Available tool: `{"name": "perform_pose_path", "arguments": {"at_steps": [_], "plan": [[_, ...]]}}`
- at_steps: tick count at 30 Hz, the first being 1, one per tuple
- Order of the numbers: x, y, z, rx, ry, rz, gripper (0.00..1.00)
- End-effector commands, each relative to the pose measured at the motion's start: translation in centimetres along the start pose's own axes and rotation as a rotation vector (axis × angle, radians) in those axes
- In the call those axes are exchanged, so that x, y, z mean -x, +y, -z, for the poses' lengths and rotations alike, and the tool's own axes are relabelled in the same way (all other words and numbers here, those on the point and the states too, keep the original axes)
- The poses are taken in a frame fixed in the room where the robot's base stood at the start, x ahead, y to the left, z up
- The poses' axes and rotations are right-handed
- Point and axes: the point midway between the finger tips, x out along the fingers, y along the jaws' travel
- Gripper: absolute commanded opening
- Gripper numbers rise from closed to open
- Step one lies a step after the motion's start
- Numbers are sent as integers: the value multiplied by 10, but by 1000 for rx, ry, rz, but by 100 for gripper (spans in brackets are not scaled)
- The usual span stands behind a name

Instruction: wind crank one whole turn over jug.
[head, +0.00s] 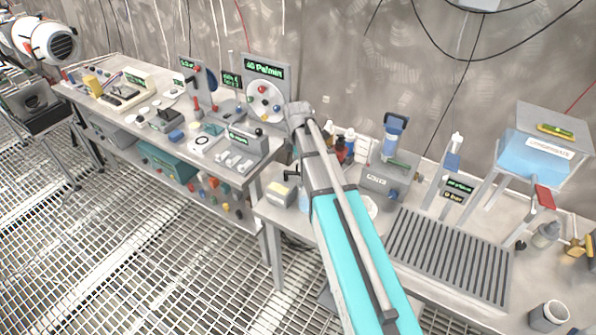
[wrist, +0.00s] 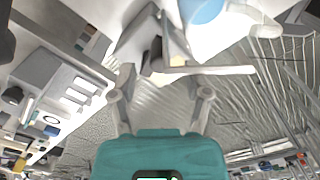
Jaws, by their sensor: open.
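My gripper (wrist: 163,92) is open in the wrist view, with bare floor grating showing between its fingers. In the head view my arm reaches up across the near bench, and the gripper end is small and foreshortened. I cannot pick out the crank with certainty. A pale blue vessel (head: 304,201), perhaps the jug, stands beside my arm and is partly hidden by it. A pale blue round shape (wrist: 203,10) shows at the top of the wrist view, near a grey block (wrist: 140,42). Nothing is seen between the fingers.
The near bench holds a ribbed grey tray (head: 450,256), a raised blue tank (head: 532,153), a red handle (head: 544,198) and a grey cup (head: 548,316). A wheel with coloured knobs (head: 265,101) stands at the back of the left bench. Open grating lies in front.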

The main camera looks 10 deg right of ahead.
Motion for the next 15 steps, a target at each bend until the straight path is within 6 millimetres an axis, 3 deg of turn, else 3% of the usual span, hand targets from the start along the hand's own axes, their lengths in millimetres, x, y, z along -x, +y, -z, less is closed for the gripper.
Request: {"name": "perform_pose_path", "arguments": {"at_steps": [6, 15], "plan": [[-18, 0, 0, 0, 0, 0, 62], [-23, 0, 0, 0, 0, 0, 62]]}}
